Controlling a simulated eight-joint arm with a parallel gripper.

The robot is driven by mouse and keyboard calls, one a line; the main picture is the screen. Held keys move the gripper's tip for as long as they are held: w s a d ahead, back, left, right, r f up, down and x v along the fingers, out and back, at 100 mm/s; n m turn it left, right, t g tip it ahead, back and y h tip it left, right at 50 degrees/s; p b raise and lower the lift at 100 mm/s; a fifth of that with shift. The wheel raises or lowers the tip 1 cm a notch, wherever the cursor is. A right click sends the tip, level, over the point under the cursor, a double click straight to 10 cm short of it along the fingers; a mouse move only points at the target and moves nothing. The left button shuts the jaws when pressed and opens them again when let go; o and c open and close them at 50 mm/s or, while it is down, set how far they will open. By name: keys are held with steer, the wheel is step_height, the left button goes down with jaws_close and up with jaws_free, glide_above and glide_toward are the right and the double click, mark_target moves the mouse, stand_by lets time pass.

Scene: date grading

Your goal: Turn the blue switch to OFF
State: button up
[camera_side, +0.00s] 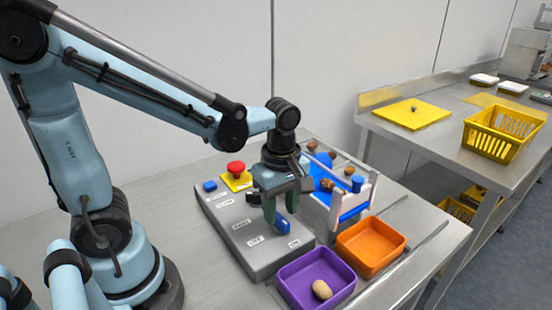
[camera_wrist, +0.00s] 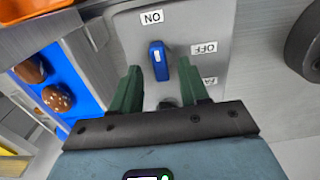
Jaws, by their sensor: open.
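The blue switch (camera_wrist: 160,62) is on a grey control panel (camera_side: 222,235). In the wrist view its handle points toward the ON label (camera_wrist: 152,17), and the OFF label (camera_wrist: 203,48) is to its right. It also shows in the side view (camera_side: 282,226), partly hidden by a finger. My gripper (camera_side: 277,212) is over the panel, fingers pointing down. In the wrist view its two green fingers (camera_wrist: 161,80) are open, one on each side of the switch's lower part. I cannot tell whether they touch it.
A red button (camera_side: 236,168) on a yellow base and a blue button (camera_side: 210,186) are at the panel's back. A purple bin (camera_side: 291,295) with a date and an empty orange bin (camera_side: 371,262) stand right of it. A white-framed blue rack (camera_side: 352,205) with dates is close behind my gripper.

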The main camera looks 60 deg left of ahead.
steer(key=shift+f, duration=0.85)
steer(key=shift+c, duration=0.2)
jaws_close()
